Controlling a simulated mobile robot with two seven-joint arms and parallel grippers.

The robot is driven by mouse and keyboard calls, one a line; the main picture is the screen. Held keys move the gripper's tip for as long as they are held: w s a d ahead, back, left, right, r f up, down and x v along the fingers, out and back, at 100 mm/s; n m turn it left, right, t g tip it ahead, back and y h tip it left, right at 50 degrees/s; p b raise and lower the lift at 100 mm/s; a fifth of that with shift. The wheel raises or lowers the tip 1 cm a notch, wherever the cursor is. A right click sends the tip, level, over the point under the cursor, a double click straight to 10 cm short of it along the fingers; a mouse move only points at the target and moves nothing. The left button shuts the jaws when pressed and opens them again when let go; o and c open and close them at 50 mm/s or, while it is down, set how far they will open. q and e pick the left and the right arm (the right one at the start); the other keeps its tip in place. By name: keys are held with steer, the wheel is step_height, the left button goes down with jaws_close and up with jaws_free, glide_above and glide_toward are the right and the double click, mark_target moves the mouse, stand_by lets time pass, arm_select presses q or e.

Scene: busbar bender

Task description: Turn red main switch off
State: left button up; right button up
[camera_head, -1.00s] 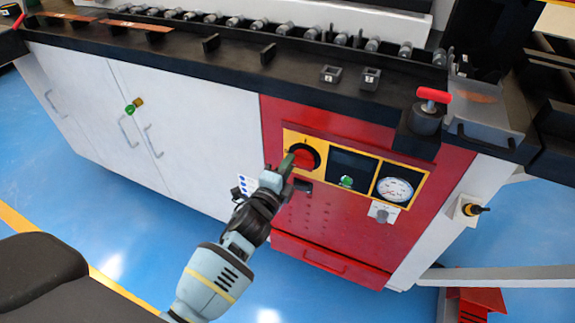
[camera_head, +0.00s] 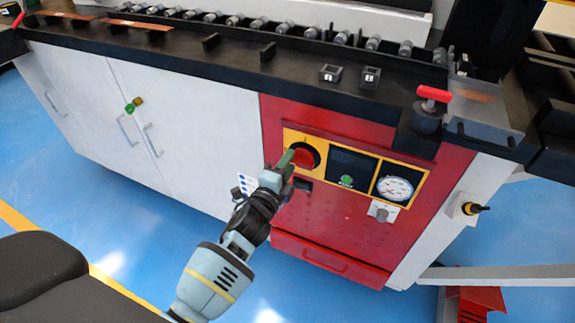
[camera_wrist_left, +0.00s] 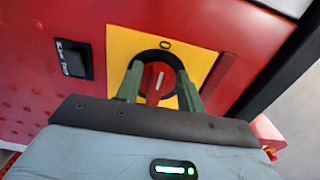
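The red main switch (camera_head: 304,155) sits on a yellow plate on the red front panel of the machine. In the left wrist view the red knob (camera_wrist_left: 156,84) stands in a black ring, its white mark pointing up and slightly right towards the "0" on the plate. My left gripper (camera_head: 290,156) is at the switch. In the wrist view its two green fingers (camera_wrist_left: 160,84) stand on either side of the knob, with narrow gaps that make firm contact hard to judge. My right gripper is not in view.
Right of the switch are a dark window with a green button (camera_head: 347,180), a round gauge (camera_head: 394,188) and a small grey knob (camera_head: 382,211). A black worktop (camera_head: 180,58) overhangs the panel. White cabinet doors (camera_head: 190,130) are at the left.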

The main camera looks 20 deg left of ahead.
arm_select(q)
steer(key=s, duration=0.7)
steer(key=shift+s+a, duration=0.15)
steer(key=shift+s, duration=0.25)
